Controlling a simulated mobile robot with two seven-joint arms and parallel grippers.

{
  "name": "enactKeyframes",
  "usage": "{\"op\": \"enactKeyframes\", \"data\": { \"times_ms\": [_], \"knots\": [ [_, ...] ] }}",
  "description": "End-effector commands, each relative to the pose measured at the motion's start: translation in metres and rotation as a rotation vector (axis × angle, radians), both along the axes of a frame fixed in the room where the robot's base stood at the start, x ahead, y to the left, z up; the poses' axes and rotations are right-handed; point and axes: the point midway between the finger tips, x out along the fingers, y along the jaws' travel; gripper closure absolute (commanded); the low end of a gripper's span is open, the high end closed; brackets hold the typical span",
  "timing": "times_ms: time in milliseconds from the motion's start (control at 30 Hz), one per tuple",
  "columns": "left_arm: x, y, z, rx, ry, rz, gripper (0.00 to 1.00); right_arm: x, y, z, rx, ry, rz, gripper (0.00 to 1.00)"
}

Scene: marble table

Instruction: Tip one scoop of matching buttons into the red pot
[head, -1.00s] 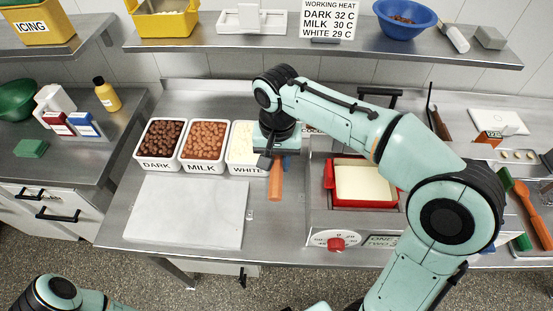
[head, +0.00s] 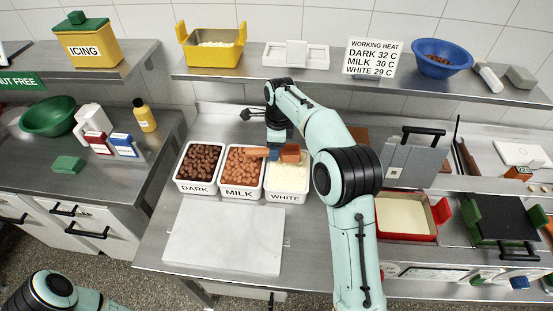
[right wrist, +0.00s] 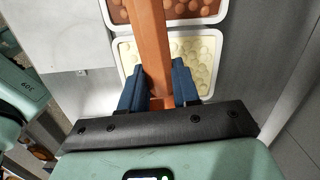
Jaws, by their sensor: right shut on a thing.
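My right gripper (head: 278,152) is shut on an orange-brown scoop (head: 256,152), held level above the tubs. In the right wrist view, its long straight part (right wrist: 152,45) runs up between the blue fingers (right wrist: 158,90). Whether the scoop carries buttons cannot be told. Below are the DARK tub (head: 197,187) of dark buttons, the MILK tub (head: 239,193) of brown buttons and the WHITE tub (head: 288,198) of cream buttons. The red pot (head: 408,238) stands to the right with a flat cream filling (head: 402,215). My left gripper is out of view.
A white marble slab (head: 225,240) lies clear in front of the tubs. A raised grey panel with a black handle (head: 423,131) stands behind the red pot. A heat sign (head: 373,58) and blue bowl (head: 442,68) are on the shelf above.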

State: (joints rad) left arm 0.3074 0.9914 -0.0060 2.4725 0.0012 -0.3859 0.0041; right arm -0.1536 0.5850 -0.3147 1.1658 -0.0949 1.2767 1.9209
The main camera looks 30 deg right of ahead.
Motion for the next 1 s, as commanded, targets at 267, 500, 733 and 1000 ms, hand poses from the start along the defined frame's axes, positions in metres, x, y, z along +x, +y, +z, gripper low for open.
{"op": "enactKeyframes", "data": {
  "times_ms": [267,500,733,1000],
  "knots": [
    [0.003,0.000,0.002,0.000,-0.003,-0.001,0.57,0.012,-0.005,-0.005,0.007,-0.002,-0.105,1.00],
    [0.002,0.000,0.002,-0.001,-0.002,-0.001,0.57,0.011,-0.004,-0.005,0.005,-0.001,-0.102,1.00],
    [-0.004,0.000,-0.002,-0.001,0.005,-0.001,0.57,0.009,-0.007,-0.006,0.047,-0.022,-0.103,1.00],
    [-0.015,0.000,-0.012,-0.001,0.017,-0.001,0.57,0.006,-0.012,-0.007,0.138,-0.070,-0.103,1.00]
  ]
}}
